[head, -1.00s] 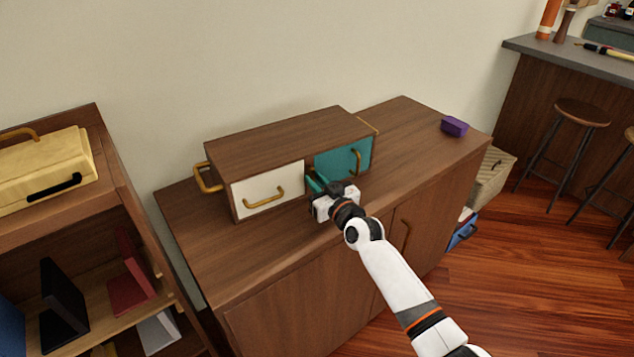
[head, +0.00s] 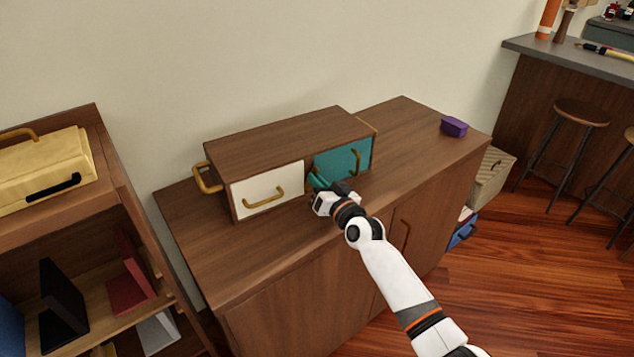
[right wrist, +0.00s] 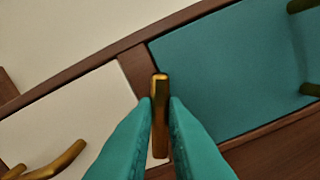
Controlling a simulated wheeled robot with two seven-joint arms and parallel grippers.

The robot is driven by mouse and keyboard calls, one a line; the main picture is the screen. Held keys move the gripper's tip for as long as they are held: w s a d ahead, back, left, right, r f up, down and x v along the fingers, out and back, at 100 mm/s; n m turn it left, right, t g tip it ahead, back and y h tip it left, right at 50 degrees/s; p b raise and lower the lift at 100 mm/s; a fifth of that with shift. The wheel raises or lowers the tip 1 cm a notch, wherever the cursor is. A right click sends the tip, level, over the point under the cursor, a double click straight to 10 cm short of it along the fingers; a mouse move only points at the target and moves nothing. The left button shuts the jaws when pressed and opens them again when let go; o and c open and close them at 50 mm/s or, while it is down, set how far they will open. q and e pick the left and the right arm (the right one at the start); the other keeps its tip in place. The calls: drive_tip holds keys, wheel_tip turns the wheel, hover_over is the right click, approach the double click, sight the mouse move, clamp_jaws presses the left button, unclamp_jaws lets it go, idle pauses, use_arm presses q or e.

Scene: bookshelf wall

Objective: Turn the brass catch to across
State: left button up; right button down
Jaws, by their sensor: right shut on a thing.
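The brass catch (right wrist: 160,115) is a short bar on the brown divider between a cream door and a teal door of the wooden box (head: 280,140). In the right wrist view it stands between the two teal fingertips of my right gripper (right wrist: 160,125), which is shut on it. Its long side looks tilted from the line of the divider, neither clearly along it nor square across. In the head view my right gripper (head: 318,183) is at the middle of the box front and mostly hides the catch. My left gripper is not in view.
The cream door (head: 265,188) and teal door (head: 345,160) each have a brass handle. The box stands on a brown cabinet (head: 400,125), with a purple block (head: 454,127) at its right end. A bookshelf is at left; stools and a counter are at right.

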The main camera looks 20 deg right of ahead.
drive_tip(key=m, duration=0.3)
drive_tip(key=shift+d+f+m, duration=0.1)
drive_tip(key=shift+m, duration=0.3)
drive_tip(key=m, duration=0.3)
drive_tip(key=shift+f+m, duration=0.1)
drive_tip(key=shift+m, duration=0.2)
drive_tip(key=m, duration=0.5)
drive_tip(key=shift+d+f+m, duration=0.1)
drive_tip(key=shift+f+m, duration=0.05)
drive_tip(key=shift+m, duration=0.15)
drive_tip(key=c, duration=1.5)
unclamp_jaws()
drive_tip(key=shift+o, duration=0.2)
